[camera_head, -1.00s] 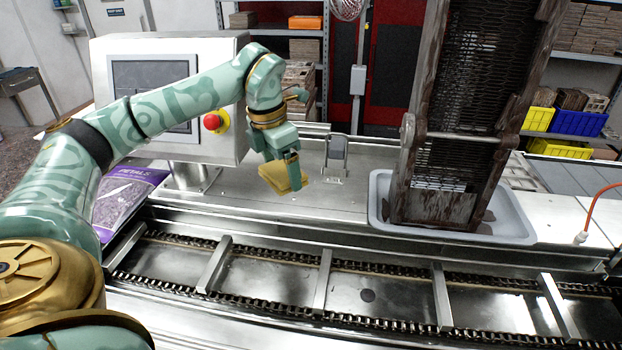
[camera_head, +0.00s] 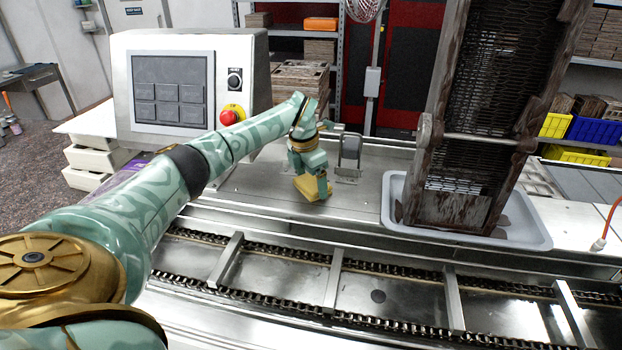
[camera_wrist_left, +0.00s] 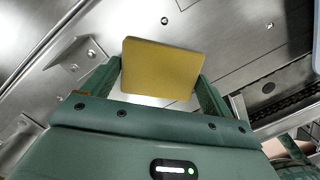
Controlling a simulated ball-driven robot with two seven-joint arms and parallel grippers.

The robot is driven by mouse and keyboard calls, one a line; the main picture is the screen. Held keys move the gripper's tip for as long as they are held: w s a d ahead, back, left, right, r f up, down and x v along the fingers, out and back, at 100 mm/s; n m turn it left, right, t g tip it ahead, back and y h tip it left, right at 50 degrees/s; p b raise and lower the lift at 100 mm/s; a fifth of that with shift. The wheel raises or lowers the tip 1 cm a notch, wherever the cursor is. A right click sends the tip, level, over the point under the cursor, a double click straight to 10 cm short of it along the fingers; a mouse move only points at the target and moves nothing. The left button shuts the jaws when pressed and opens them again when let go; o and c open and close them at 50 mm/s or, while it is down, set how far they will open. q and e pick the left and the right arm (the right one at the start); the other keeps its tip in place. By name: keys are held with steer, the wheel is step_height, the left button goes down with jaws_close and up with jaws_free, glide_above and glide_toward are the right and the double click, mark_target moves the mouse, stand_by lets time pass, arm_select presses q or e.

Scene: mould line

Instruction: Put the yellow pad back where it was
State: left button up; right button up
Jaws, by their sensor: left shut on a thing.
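The yellow pad (camera_head: 308,188) is held in my left gripper (camera_head: 322,184), low over or on the steel machine top, left of the grey tray. I cannot tell whether the pad touches the steel. In the left wrist view the pad (camera_wrist_left: 163,70) sits between the two green fingers of my left gripper (camera_wrist_left: 160,80), which is shut on it. My right gripper is in neither view.
A small metal bracket (camera_head: 349,153) stands just right of the pad. A grey tray (camera_head: 535,235) holds a tall brown mesh frame (camera_head: 498,90). A control panel (camera_head: 180,85) with a red button (camera_head: 230,116) stands at the left. A chain conveyor (camera_head: 400,290) runs in front.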

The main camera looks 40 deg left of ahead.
mark_target(305, 185)
arm_select(q)
steer(key=o, duration=0.7)
steer(key=shift+f, duration=0.1)
steer(key=r, duration=0.4)
steer(key=s+r+p, duration=0.1)
steer(key=r, duration=0.7)
steer(key=shift+s+a+r, duration=0.15)
steer(key=shift+s+a, duration=0.1)
steer(key=shift+s, duration=0.15)
